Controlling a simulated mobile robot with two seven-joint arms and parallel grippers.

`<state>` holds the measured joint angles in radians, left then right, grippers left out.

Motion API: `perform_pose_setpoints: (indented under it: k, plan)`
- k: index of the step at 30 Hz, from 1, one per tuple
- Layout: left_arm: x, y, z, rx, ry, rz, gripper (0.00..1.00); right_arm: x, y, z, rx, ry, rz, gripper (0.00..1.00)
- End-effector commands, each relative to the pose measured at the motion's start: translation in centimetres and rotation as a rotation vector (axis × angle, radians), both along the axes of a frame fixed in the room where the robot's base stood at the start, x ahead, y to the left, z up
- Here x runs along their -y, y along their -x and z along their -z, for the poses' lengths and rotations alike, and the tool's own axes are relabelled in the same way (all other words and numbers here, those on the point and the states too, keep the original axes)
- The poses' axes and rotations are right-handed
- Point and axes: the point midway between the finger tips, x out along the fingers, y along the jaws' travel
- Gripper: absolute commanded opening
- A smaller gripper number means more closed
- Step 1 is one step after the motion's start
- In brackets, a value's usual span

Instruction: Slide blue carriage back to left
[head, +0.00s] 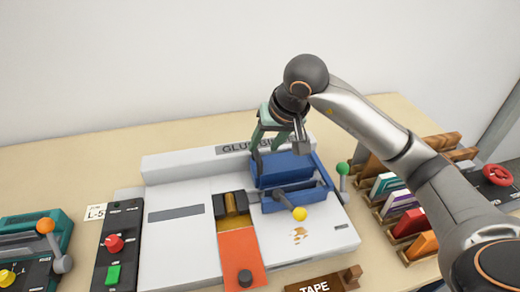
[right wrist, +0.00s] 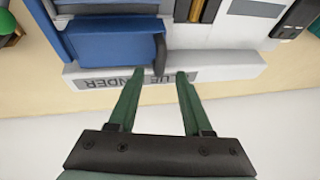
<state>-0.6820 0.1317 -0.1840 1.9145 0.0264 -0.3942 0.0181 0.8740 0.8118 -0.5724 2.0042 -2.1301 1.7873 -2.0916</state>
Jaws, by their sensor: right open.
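The blue carriage (head: 284,170) sits on the right half of the white glue binder (head: 180,240), right of the dark and yellow glue unit (head: 230,204). It also shows at the upper left of the right wrist view (right wrist: 110,48). My right gripper (head: 262,156) is at the carriage's back left corner, with green fingers pointing down. In the right wrist view the fingertips (right wrist: 160,76) are apart, and a dark end piece of the carriage shows between and just beyond them. I cannot tell whether they touch it. My left gripper is out of view.
A yellow-knobbed lever (head: 299,213) stands in front of the carriage and a green-knobbed lever (head: 342,168) to its right. A control box (head: 118,245) with red and green buttons is at the left. Racks of coloured pads (head: 408,222) stand at the right, under my arm.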

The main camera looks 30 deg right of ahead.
Motion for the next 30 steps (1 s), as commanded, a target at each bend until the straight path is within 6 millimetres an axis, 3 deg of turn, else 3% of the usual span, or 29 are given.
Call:
perform_pose_setpoints:
  k: [7,19,30]
  plan:
    - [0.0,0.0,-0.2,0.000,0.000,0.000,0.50,-0.3,-1.4,3.1,-0.001,-0.003,0.000,0.50]
    - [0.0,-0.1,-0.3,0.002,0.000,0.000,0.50,-0.3,-1.7,3.7,0.001,0.000,0.000,0.50]
    - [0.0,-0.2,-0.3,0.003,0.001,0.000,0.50,-0.3,-1.7,3.7,0.001,-0.001,0.000,0.08]
